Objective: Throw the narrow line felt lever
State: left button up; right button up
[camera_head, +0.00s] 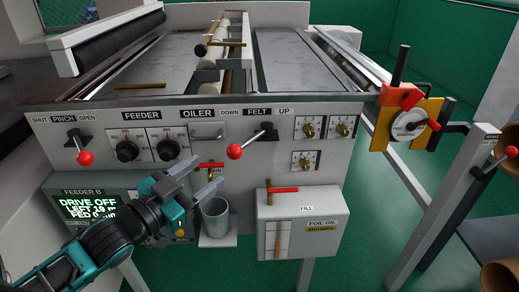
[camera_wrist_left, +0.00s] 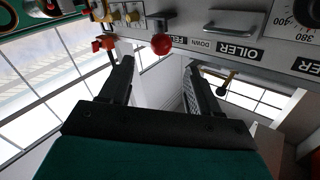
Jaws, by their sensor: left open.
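The felt lever (camera_head: 251,142) sits on the front panel under the label "DOWN FELT UP". Its dark arm slopes down and left from its pivot to a red ball (camera_head: 234,151), on the DOWN side. My left gripper (camera_head: 209,172) is open and empty, just left of and below the ball, apart from it. In the left wrist view, which shows the panel upside down, the felt lever's red ball (camera_wrist_left: 161,43) appears beyond and between the two open fingers (camera_wrist_left: 157,78). My right gripper is not in view. No label reading "narrow line" is legible.
The pinch lever (camera_head: 85,157) is at the panel's left. The oiler handle (camera_head: 207,131) is above. An orange crank unit (camera_head: 405,122) is at right.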

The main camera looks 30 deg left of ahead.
aim_at(242, 144)
pick_arm(q)
jog(key=w, duration=0.4)
jog(key=w+d, duration=0.1)
jog(key=w, duration=0.7)
jog(key=shift+w+d+f, duration=0.1)
jog(key=shift+w+d, duration=0.2)
jog(key=shift+d, duration=0.05)
grip_shut()
